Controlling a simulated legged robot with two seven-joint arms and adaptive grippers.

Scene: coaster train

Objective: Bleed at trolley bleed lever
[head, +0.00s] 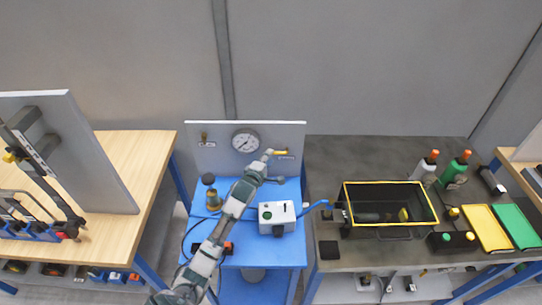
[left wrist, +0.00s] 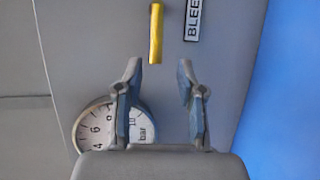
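The bleed lever is a small yellow bar (head: 280,152) on the grey panel (head: 215,165) of the blue trolley, right of the round gauge. In the left wrist view the yellow lever (left wrist: 156,33) lies just past my fingertips, in line with the gap between them, beside a label (left wrist: 192,18) reading "BLEE", cut off by the frame edge. My left gripper (left wrist: 158,70) is open with nothing between its fingers. In the head view my left gripper (head: 268,155) is at the panel, close to the lever's left end. My right gripper is not in view.
The pressure gauge (head: 245,140) is left of my gripper and shows behind my fingers in the wrist view (left wrist: 112,130). A black crate with yellow rim (head: 390,183) is right.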

